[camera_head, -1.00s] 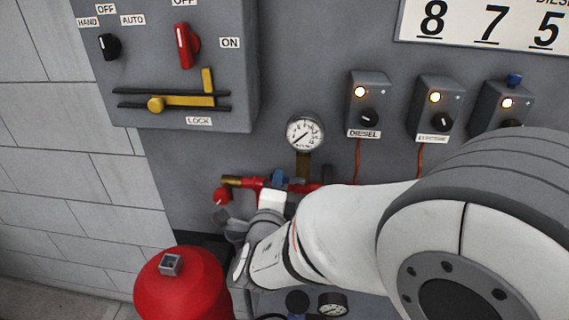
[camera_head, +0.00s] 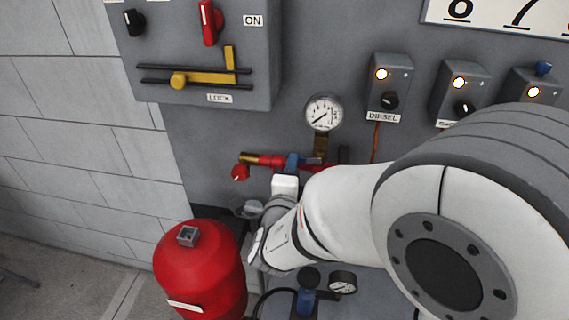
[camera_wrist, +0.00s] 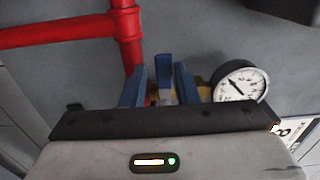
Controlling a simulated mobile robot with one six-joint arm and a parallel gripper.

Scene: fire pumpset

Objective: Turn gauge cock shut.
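The gauge cock shows as a blue lever (camera_wrist: 164,68) in the wrist view. It stands between my two blue fingers, with gaps visible on both sides. My gripper (camera_wrist: 160,75) is open around it, and I cannot tell whether either finger touches it. A brass part shows behind the fingers; the cock's body is mostly hidden. The round white pressure gauge (camera_wrist: 240,84) is just right of the fingers. In the head view the gauge (camera_head: 324,112) sits on a brass stem above the red pipe. My gripper (camera_head: 290,166) reaches the pipe below it, where blue parts are too small to separate.
A red pipe (camera_wrist: 60,32) runs left of the fingers in the wrist view. In the head view are a grey switch panel (camera_head: 190,50) with a yellow lever, a diesel control box (camera_head: 389,80), a red tank (camera_head: 200,265) and a lower gauge (camera_head: 342,283).

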